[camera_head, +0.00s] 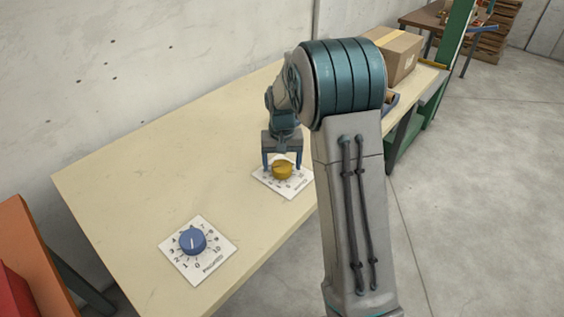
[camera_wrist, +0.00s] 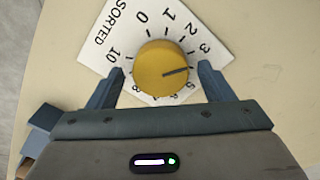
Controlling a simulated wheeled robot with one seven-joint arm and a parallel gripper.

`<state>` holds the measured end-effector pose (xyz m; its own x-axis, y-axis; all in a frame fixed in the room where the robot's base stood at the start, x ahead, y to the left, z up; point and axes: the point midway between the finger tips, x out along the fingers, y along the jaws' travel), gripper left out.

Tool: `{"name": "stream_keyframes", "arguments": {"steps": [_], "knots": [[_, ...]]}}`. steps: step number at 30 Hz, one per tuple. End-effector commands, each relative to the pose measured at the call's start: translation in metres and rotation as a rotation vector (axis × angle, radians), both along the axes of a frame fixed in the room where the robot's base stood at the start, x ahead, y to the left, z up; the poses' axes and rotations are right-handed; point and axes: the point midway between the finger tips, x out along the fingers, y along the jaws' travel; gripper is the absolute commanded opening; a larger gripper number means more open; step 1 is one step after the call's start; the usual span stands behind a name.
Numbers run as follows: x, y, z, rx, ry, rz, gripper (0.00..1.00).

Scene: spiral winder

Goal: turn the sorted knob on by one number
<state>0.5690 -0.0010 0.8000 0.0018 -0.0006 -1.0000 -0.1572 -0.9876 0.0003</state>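The yellow knob (camera_wrist: 163,66) sits on a white dial plate marked SORTED (camera_wrist: 97,38) in the wrist view. Its dark pointer line points right, below the 3, roughly where a 4 would be; that mark is hidden by the right finger. The knob also shows in the head view (camera_head: 282,170) on the table. My gripper (camera_wrist: 160,74) is open, with one finger on each side of the knob and visible gaps between. In the head view my gripper (camera_head: 282,164) points down over the knob.
A blue knob (camera_head: 193,242) on a second white dial plate (camera_head: 178,262) is nearer on the beige table (camera_head: 130,175). A cardboard box (camera_head: 400,57) stands at the far end. The table between the dials and the wall is clear.

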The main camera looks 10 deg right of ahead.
Motion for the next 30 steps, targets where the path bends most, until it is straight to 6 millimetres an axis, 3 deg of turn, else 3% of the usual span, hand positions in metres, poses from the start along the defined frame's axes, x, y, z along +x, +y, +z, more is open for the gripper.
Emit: {"name": "stream_keyframes", "arguments": {"steps": [8, 21, 30], "knots": [[0.000, 0.000, 0.013, 0.001, -0.002, 0.000, 0.75], [0.000, 0.000, 0.108, 0.001, -0.003, 0.000, 0.75], [0.000, 0.000, 0.137, 0.000, -0.001, 0.000, 0.75]]}}
